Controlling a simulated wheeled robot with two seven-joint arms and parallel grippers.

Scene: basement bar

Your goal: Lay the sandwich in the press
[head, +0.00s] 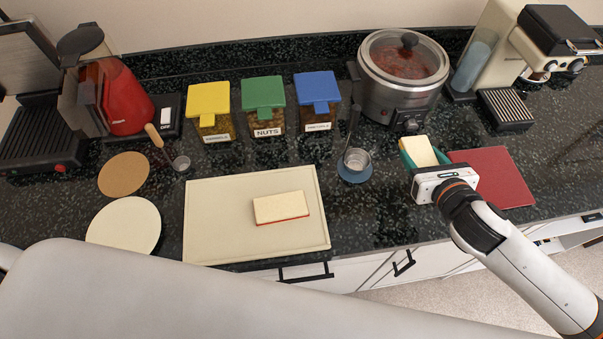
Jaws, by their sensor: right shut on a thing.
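The sandwich (281,207), pale on top with a red edge below, lies flat on a cream board (212,215) at the middle of the counter. The press (38,137) stands at the far left, with dark ribbed plates and its lid raised. My left gripper is out of view.
Yellow, green and blue-lidded jars (264,105) line the back, with a slow cooker (403,75) and coffee machine (515,50) to the right. A red mat (497,177) lies by my gripper.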

